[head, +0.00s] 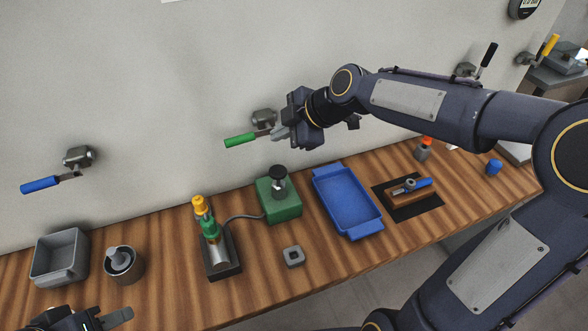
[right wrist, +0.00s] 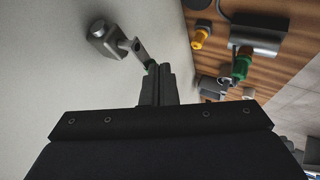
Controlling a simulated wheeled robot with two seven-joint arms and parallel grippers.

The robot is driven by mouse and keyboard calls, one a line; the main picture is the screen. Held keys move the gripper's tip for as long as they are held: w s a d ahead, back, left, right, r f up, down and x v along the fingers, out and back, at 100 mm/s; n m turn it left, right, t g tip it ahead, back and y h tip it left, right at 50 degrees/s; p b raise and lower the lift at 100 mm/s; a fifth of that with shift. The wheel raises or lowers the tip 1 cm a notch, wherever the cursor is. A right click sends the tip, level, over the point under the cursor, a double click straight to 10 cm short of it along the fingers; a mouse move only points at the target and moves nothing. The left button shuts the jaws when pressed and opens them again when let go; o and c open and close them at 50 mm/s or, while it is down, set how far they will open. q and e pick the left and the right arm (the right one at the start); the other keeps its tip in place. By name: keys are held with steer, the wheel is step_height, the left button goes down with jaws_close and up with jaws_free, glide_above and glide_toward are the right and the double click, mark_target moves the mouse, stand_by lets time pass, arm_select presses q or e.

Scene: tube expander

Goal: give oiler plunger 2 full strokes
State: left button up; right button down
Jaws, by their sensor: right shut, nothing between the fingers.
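The oiler is a green box (head: 279,200) on the bench with a black-knobbed plunger (head: 279,176) standing up from its top. The black knob sits above a paler stem. My right gripper (head: 279,134) is above and behind the oiler, close to the wall lever with the green handle (head: 240,140). Its fingers also show in the right wrist view (right wrist: 157,82), shut and empty beside that lever; I cannot tell whether they touch it. My left gripper (head: 112,317) is at the bottom left edge, mostly cut off and away from the oiler. I cannot identify the oiler in the right wrist view.
A hose links the oiler to a stand (head: 219,256) with green and yellow tops. A blue tray (head: 346,201) is right of the oiler. A small grey block (head: 293,256) lies in front. A grey bin (head: 60,258) and a cup (head: 125,268) stand left. A blue-handled lever (head: 45,184) is on the wall.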

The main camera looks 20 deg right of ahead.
steer(key=shift+w+d+n, duration=0.1)
steer(key=shift+w+n, duration=0.2)
steer(key=shift+w, duration=0.05)
steer(key=b, duration=0.3)
glide_above(282, 172)
step_height(282, 172, down, 6)
steer(key=shift+f, duration=0.15)
step_height(282, 172, down, 2)
steer(key=shift+w+f+b, duration=0.1)
steer(key=shift+b, duration=0.9)
steer(key=shift+f+b, duration=0.15)
steer(key=shift+b, duration=0.15)
stand_by(0.8)
steer(key=shift+f+b, duration=0.4)
steer(key=shift+b, duration=0.35)
